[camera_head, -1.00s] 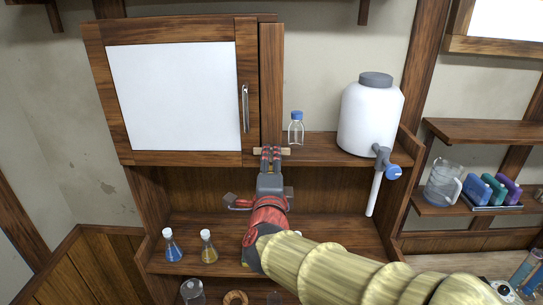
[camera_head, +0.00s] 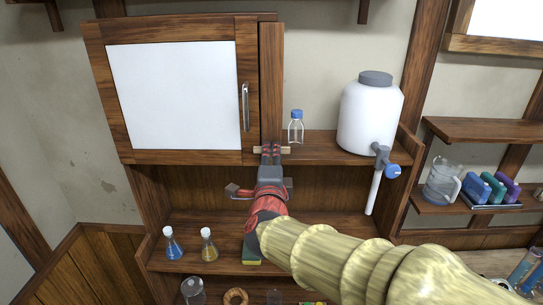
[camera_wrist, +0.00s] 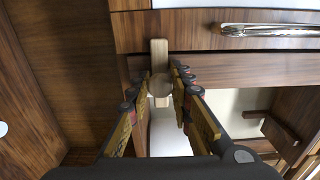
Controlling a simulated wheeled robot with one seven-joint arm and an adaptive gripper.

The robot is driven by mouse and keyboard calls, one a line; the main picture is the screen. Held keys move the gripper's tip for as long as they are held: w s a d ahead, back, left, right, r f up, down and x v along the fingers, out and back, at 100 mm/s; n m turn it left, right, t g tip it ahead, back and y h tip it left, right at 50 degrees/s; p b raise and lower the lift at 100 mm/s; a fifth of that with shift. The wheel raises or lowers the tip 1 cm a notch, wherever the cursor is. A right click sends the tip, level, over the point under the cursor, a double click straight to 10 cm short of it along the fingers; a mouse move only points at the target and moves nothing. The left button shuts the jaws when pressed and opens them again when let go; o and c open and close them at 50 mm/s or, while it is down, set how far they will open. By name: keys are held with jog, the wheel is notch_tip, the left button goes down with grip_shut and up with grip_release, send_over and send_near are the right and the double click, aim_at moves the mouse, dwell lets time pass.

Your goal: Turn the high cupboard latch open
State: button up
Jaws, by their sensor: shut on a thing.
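The high cupboard (camera_head: 247,60) has a wood-framed door with a white panel, and it is closed. The latch (camera_head: 286,150), a small pale wooden bar, lies crosswise at the door's lower right corner. In the wrist view the latch (camera_wrist: 159,52) shows as a bar with a round knob, overlapping the door frame's edge. My gripper (camera_head: 271,149) is at the latch from below. In the wrist view its fingers (camera_wrist: 159,80) stand on both sides of the knob, shut on it. The fingers hide the latch's middle in the head view.
A metal handle (camera_head: 245,108) is on the door above the latch. A blue-capped bottle (camera_head: 296,129) and a white tank (camera_head: 369,118) with a tap stand on the shelf to the right. Two flasks (camera_head: 173,247) (camera_head: 208,246) stand on the lower shelf.

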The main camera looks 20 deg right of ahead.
grip_shut()
jog(key=shift+n, duration=0.3)
jog(key=n, duration=0.3)
jog(key=shift+n, duration=0.4)
jog(key=n+p, duration=0.1)
jog(key=n, duration=0.3)
jog(key=shift+n, duration=0.3)
jog(key=n+p, duration=0.2)
jog(key=n, duration=0.3)
jog(key=shift+p, duration=0.3)
jog(key=shift+n+p, duration=0.8)
jog(key=shift+n, duration=1.2)
jog(key=o, duration=0.6)
grip_release()
